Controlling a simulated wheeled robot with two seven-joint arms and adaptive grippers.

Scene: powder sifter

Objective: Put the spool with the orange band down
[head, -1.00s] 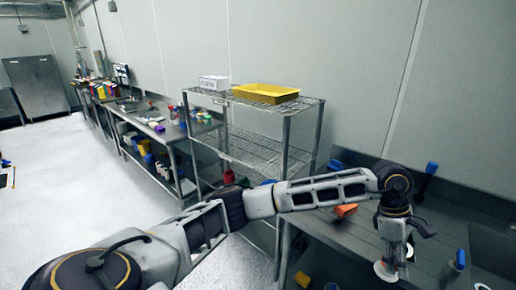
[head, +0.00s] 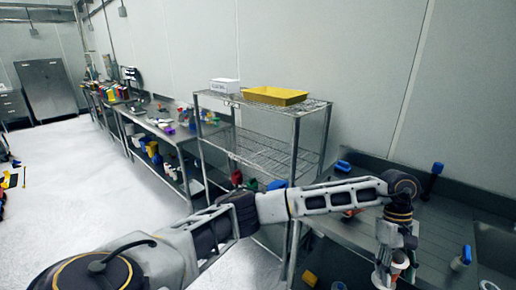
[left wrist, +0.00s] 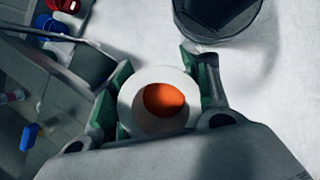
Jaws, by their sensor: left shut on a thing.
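The spool with the orange band (left wrist: 146,104) sits between the fingers of my left gripper (left wrist: 160,84) in the left wrist view. Its white round end faces the camera, with orange in its middle. In the head view the left gripper (head: 393,270) hangs down at the lower right, shut on the spool. A bit of white and orange of the spool (head: 401,268) shows beside the fingers. The spool's far end is hidden. My right gripper is in no view.
A metal bench (head: 440,222) with a sink at its right runs under my left arm. A blue-capped bottle (head: 461,258) stands right of the gripper. A wire shelf (head: 262,155) bears a yellow tray (head: 275,95). A dark round thing (left wrist: 217,22) lies beyond the spool over pale floor.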

